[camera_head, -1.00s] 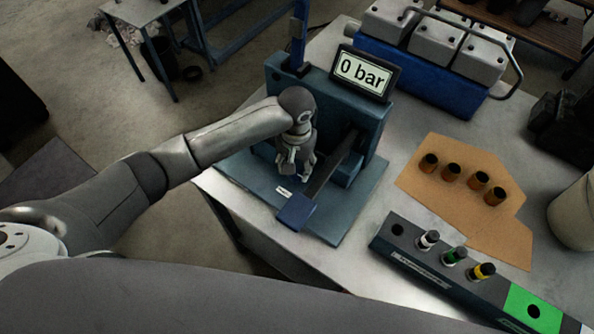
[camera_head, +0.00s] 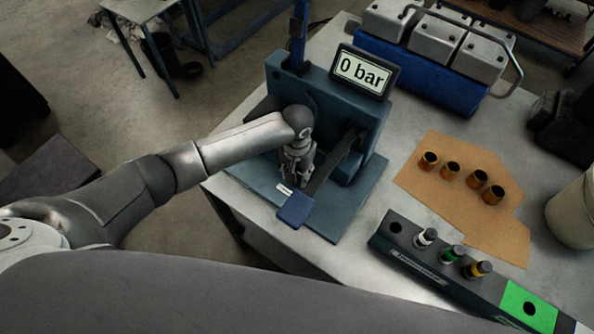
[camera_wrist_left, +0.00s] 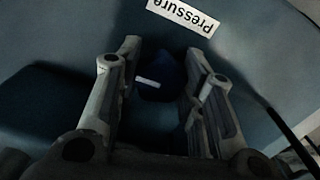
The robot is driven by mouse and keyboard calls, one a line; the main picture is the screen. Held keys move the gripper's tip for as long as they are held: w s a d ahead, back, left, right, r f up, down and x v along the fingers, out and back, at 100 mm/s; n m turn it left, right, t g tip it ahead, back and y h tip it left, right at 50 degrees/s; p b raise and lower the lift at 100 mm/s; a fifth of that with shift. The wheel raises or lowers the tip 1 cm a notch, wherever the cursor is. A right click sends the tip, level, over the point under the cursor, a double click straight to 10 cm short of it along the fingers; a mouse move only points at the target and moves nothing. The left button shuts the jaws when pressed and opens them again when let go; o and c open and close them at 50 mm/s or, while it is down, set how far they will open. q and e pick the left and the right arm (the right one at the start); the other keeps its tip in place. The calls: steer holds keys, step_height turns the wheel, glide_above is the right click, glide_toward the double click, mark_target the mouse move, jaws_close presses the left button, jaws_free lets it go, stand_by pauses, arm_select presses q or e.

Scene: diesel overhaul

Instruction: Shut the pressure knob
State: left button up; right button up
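The pressure knob (camera_wrist_left: 162,72) is dark blue and round, with a white mark line. It shows in the left wrist view below a white label reading "Pressure" (camera_wrist_left: 184,16). My left gripper (camera_head: 290,183) is low over the base plate of the blue-grey test stand (camera_head: 345,215). In the left wrist view its two fingers (camera_wrist_left: 163,52) are apart, one on each side of the knob. I cannot tell whether they touch it. The display (camera_head: 362,73) on the stand reads "0 bar". In the head view the gripper hides the knob. My right gripper is not in view.
A lever with a blue end (camera_head: 296,208) sticks out just right of my left gripper. A brown sheet with several cylindrical parts (camera_head: 466,195) and a dark rack with small injectors (camera_head: 415,258) lie to the right. A blue engine block (camera_head: 425,75) stands behind.

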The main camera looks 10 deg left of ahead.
arm_select(q)
steer(key=shift+m, duration=0.4)
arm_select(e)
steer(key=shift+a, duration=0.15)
arm_select(q)
steer(key=shift+m, duration=0.6)
steer(key=m, duration=1)
steer(key=shift+w+m, duration=0.1)
steer(key=shift+m, duration=0.3)
steer(key=m, duration=0.5)
steer(key=shift+r, duration=0.1)
steer(key=shift+m, duration=0.3)
steer(key=o, duration=0.8)
steer(key=shift+w+r, duration=0.2)
steer(key=shift+r, duration=0.35)
steer(key=r, duration=1)
steer(key=shift+s+r, duration=0.25)
steer(key=shift+r, duration=0.15)
